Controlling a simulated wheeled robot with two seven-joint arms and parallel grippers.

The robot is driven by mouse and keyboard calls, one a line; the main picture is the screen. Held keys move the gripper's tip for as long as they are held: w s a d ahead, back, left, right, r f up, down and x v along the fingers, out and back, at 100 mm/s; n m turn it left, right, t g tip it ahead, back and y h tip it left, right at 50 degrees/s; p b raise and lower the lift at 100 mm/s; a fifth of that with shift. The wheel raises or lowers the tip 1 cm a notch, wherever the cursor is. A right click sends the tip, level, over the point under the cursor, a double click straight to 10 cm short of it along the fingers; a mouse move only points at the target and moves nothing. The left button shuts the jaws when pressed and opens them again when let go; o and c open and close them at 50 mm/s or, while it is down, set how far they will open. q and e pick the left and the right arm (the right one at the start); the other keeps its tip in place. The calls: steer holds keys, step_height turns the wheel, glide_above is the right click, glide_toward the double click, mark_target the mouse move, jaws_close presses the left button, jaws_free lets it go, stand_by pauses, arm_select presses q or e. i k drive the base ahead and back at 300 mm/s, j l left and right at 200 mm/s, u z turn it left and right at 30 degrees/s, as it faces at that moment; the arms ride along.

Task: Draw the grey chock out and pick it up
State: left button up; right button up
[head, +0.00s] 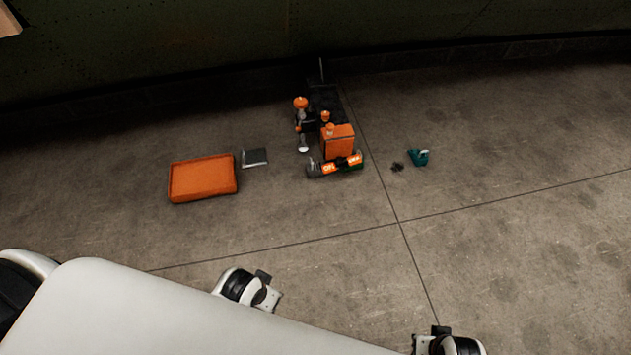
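A small dark grey piece (255,157) with a pale edge lies flat on the concrete floor, just right of an orange tray-like block (203,179). It may be the grey chock, but it is too small to be sure. No other clearly grey chock stands out. Neither of my grippers shows in the head view, and nothing is seen touching the grey piece.
An orange and black machine (338,140) stands right of the grey piece, with an orange-labelled cylinder (342,163) at its front. A small teal object (419,158) lies further right. A dark green curved wall (200,45) runs behind. The right floor is clear.

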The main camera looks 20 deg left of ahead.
mark_target(314, 168)
steer(key=i+l+u, duration=0.1)
steer(key=i+u, duration=0.35)
steer(key=i, duration=1.55)
